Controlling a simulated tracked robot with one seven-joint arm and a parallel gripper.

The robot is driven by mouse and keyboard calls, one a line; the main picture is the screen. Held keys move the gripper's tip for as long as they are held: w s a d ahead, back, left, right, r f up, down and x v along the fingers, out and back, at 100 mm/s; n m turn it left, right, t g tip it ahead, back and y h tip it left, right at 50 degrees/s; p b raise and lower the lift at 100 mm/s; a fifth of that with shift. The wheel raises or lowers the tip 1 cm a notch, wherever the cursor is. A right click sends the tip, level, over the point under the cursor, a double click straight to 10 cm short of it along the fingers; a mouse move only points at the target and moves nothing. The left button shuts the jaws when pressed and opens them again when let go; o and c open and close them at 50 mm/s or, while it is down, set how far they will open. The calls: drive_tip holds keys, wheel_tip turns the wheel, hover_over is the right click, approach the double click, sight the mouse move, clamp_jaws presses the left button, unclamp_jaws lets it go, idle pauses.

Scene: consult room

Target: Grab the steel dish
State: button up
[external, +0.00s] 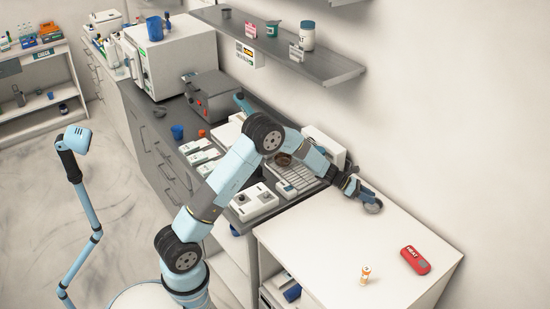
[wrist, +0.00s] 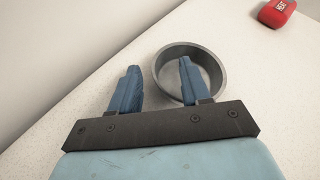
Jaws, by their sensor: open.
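The steel dish (wrist: 212,63) is a round, shallow grey bowl on the white counter in the wrist view. My gripper (wrist: 157,82) is open, with two blue fingers apart. The right finger overlaps the inside of the dish in the picture, and the left finger is outside its left rim. The near-left rim of the dish lies between the fingers. I cannot tell how far the fingertips are above the counter. In the external view my gripper (external: 366,196) is over the left part of the white counter, and the dish (external: 373,207) shows partly beside the fingers.
A red case (external: 415,260) marked HEAT and a small orange-and-white bottle (external: 365,275) stand on the white counter (external: 325,235). The wall runs along its back. A keyboard-like device (external: 297,180) and other equipment lie to the left. The counter's middle is clear.

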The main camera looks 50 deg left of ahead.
drive_tip(key=shift+d, duration=0.15)
clamp_jaws()
idle(0.4)
